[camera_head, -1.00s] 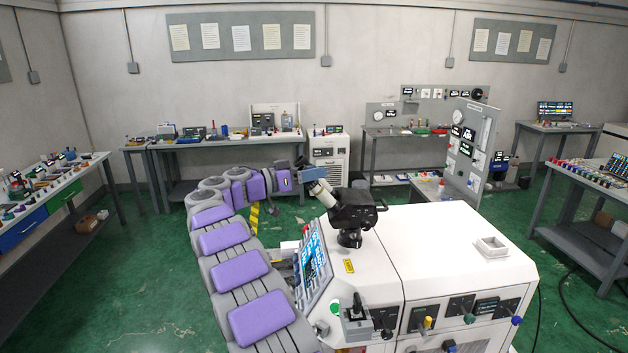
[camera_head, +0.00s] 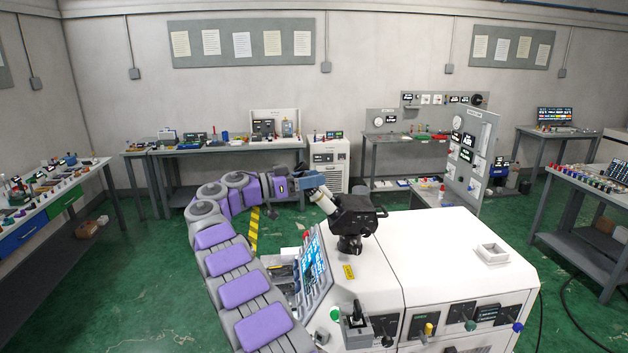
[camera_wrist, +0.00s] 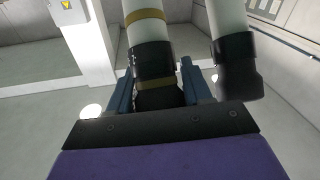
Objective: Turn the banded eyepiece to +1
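The black binocular head (camera_head: 355,215) stands on the white machine, with pale eyepiece tubes (camera_head: 325,201) pointing up and left. In the wrist view the banded eyepiece (camera_wrist: 150,58) has a white tube, a black collar and gold bands. A second eyepiece (camera_wrist: 234,68), with a black end, is to its right. My gripper (camera_wrist: 160,92) has its two blue fingers on either side of the banded eyepiece's black end, close against it. It also shows in the head view (camera_head: 313,182), at the eyepiece ends. No dial marking is readable.
The white machine top (camera_head: 450,245) carries a small square tray (camera_head: 492,253) at right. A tilted screen panel (camera_head: 313,262) and a joystick (camera_head: 356,312) are at its left front. Benches line the walls, with open green floor between.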

